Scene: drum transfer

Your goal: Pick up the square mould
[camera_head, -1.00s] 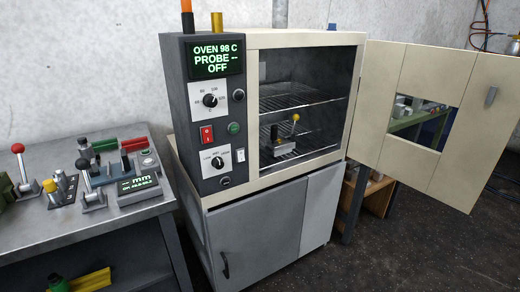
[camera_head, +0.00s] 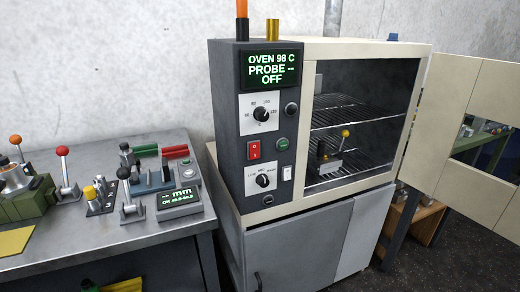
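A small grey metal block (camera_head: 328,168) with dark upright parts and a lever ending in a yellow ball (camera_head: 345,133) stands on the lower rack inside the open oven (camera_head: 225,140). It may be the square mould, but it is too small and shaded to tell its shape. No other thing in view is clearly a square mould. My gripper is not in view.
The oven door (camera_head: 462,110) stands open to the right. The oven display (camera_head: 272,70) reads 98 C and OFF. The steel bench (camera_head: 140,240) at left carries a green fixture (camera_head: 28,200), several levers, a gauge with a readout (camera_head: 180,200) and a yellow sheet (camera_head: 14,241).

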